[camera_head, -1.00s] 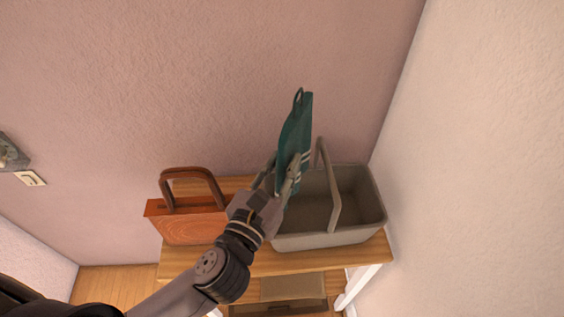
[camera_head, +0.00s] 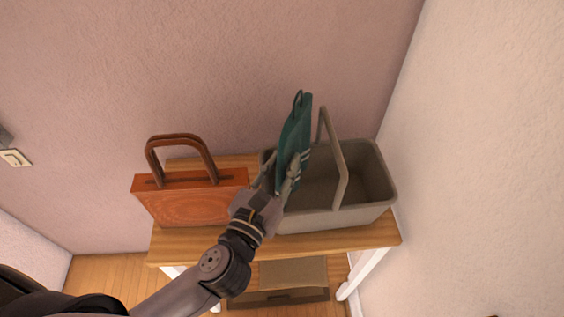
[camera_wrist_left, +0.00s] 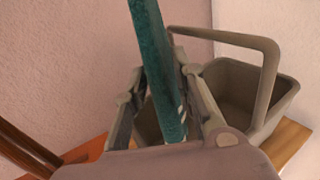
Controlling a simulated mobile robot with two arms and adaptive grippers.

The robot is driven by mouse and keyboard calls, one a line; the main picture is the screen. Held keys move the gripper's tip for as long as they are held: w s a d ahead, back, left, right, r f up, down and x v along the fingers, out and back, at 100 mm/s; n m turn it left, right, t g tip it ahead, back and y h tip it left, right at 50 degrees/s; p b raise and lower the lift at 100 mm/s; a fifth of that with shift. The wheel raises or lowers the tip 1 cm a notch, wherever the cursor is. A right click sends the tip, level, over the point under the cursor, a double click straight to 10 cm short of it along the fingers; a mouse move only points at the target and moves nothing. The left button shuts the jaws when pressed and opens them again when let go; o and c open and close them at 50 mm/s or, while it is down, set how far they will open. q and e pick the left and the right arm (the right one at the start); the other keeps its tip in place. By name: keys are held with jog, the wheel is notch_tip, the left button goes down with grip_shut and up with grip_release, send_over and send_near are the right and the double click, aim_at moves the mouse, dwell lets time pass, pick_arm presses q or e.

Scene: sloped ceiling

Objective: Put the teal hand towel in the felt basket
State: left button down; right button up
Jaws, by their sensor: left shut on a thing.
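The teal hand towel (camera_head: 294,139) hangs upright in my left gripper (camera_head: 279,174), with a loop at its top and pale stripes near its lower end. My left gripper is shut on the towel's lower part. The towel also shows between the fingers in the left wrist view (camera_wrist_left: 154,65). The grey felt basket (camera_head: 374,180) stands on the wooden table, its handle raised. In the head view the gripper and towel overlap the basket's left end; in the wrist view the basket (camera_wrist_left: 244,95) lies to the right of the towel. My right gripper is not in view.
An orange-brown bag (camera_head: 190,204) with a raised handle stands left of the basket on the wooden table (camera_head: 320,240). Walls rise close behind and to the right. A light switch (camera_head: 15,158) is on the wall at the left. A box (camera_head: 292,274) sits below the tabletop.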

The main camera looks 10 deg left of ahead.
aim_at(279, 186)
pick_arm(q)
jog(key=shift+f+b, duration=1.45)
jog(key=shift+f, duration=0.75)
jog(key=c, duration=1.2)
grip_release()
jog(key=shift+c, duration=0.2)
jog(key=shift+s, duration=0.1)
jog(key=s+a, duration=0.2)
jog(key=s, duration=0.9)
jog(key=shift+s+a, duration=0.15)
jog(key=shift+s, duration=0.2)
